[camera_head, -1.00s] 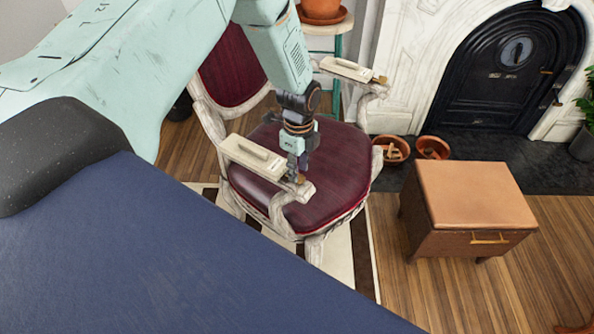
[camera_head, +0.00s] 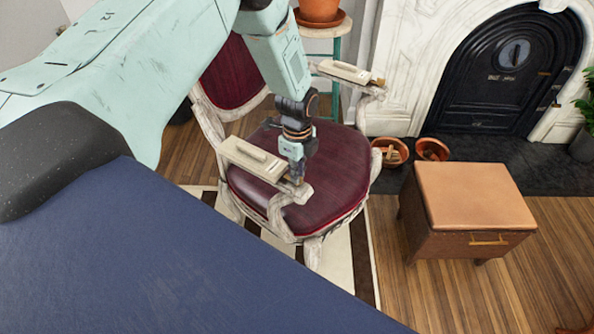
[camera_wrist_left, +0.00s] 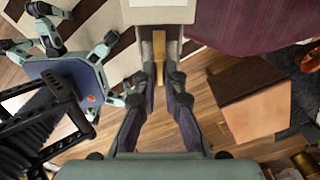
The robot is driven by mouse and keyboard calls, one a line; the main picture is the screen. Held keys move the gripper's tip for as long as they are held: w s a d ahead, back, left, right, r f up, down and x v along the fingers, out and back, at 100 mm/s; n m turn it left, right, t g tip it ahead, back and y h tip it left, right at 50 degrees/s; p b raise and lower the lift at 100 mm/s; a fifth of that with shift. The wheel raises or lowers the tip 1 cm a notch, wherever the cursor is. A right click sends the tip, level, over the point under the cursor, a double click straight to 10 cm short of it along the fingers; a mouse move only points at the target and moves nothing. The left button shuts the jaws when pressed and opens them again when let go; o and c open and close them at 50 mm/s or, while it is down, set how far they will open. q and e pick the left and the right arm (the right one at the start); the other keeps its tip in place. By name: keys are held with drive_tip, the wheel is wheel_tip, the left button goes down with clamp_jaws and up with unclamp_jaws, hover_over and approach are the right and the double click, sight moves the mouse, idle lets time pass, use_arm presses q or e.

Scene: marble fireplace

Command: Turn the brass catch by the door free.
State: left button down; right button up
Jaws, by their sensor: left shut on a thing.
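A cream block with a raised handle (camera_head: 255,156) lies on the near armrest of the dark red chair (camera_head: 335,165). A small brass catch (camera_wrist_left: 159,50) sticks out at the block's end, and shows as a narrow upright bar in the left wrist view. My left gripper (camera_head: 296,178) points down at that end of the armrest. In the left wrist view my left gripper (camera_wrist_left: 161,78) has its fingers on both sides of the brass bar, shut on it. In the head view the fingers mostly hide the catch. My right gripper is in neither view.
A similar cream block (camera_head: 345,71) with a brass end lies on the far armrest. A brown leather-topped box (camera_head: 475,195) stands right of the chair. The black fireplace door (camera_head: 505,75) and two clay pots (camera_head: 432,149) are behind. Wooden floor lies between chair and box.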

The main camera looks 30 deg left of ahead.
use_arm(q)
drive_tip(key=shift+n, duration=0.3)
drive_tip(key=n+p, duration=0.1)
drive_tip(key=n, duration=0.2)
drive_tip(key=shift+n+p, duration=0.3)
drive_tip(key=shift+n, duration=0.1)
drive_tip(key=n+p, duration=0.1)
drive_tip(key=n, duration=0.3)
drive_tip(key=n+p, duration=0.2)
drive_tip(key=n, duration=0.3)
drive_tip(key=shift+s+n, duration=0.1)
drive_tip(key=shift+n, duration=0.3)
drive_tip(key=shift+f+n+p, duration=0.1)
drive_tip(key=shift+n+p, duration=0.5)
drive_tip(key=shift+n, duration=1.2)
drive_tip(key=shift+s, duration=0.1)
drive_tip(key=c, duration=1.4)
unclamp_jaws()
drive_tip(key=shift+c, duration=0.2)
drive_tip(key=shift+w, duration=0.2)
